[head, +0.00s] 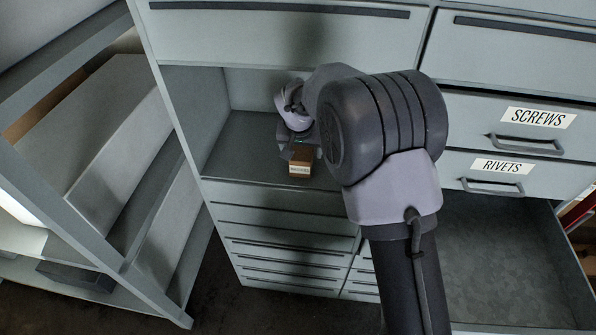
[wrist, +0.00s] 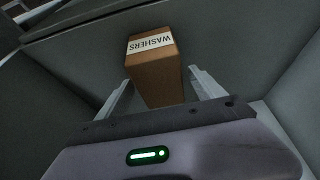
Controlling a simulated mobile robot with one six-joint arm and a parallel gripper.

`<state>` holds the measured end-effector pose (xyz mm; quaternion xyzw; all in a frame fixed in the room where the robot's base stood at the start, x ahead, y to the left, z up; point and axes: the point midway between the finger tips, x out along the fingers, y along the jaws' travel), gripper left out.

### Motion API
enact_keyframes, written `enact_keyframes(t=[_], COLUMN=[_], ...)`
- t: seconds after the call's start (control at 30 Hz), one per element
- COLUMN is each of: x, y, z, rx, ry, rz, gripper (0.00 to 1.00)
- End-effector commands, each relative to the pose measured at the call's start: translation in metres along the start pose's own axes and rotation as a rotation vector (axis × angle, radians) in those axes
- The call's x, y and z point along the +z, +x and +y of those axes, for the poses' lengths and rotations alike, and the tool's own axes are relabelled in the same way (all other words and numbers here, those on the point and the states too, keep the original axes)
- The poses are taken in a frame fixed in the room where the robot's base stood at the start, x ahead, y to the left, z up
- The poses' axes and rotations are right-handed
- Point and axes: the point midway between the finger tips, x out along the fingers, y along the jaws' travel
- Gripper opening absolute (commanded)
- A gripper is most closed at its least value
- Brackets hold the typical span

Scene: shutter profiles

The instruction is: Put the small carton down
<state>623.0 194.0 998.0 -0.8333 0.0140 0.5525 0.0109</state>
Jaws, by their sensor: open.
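The small carton (head: 300,162) is brown with a white label and stands on the floor of an open compartment (head: 235,150) in the grey cabinet, near its front edge. In the wrist view the carton (wrist: 155,75) reads WASHERS and sits between the two fingers of my gripper (wrist: 159,76). The fingers are open, with a narrow gap showing on each side of the carton. In the head view my gripper (head: 300,150) is inside the compartment at the carton, and its fingers are mostly hidden.
Drawers labelled SCREWS (head: 530,118) and RIVETS (head: 500,168) are at the right, above an open drawer (head: 505,260). Closed narrow drawers (head: 285,245) lie below the compartment. A shelf rack (head: 90,235) stands at the left. The compartment floor left of the carton is clear.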

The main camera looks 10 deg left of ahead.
Motion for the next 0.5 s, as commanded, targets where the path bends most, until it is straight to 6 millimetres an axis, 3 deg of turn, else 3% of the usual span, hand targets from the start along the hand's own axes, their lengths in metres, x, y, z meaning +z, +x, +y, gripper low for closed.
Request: enact_keyframes(t=[0.1, 0.3, 0.5], x=[0.035, 0.082, 0.107], y=[-0.012, -0.03, -0.04], z=[0.0, 0.0, 0.0], rx=[0.002, 0.001, 0.002], ry=[-0.004, -0.004, -0.003], rz=[-0.007, -0.007, -0.007], gripper=[0.78, 0.78, 0.78])
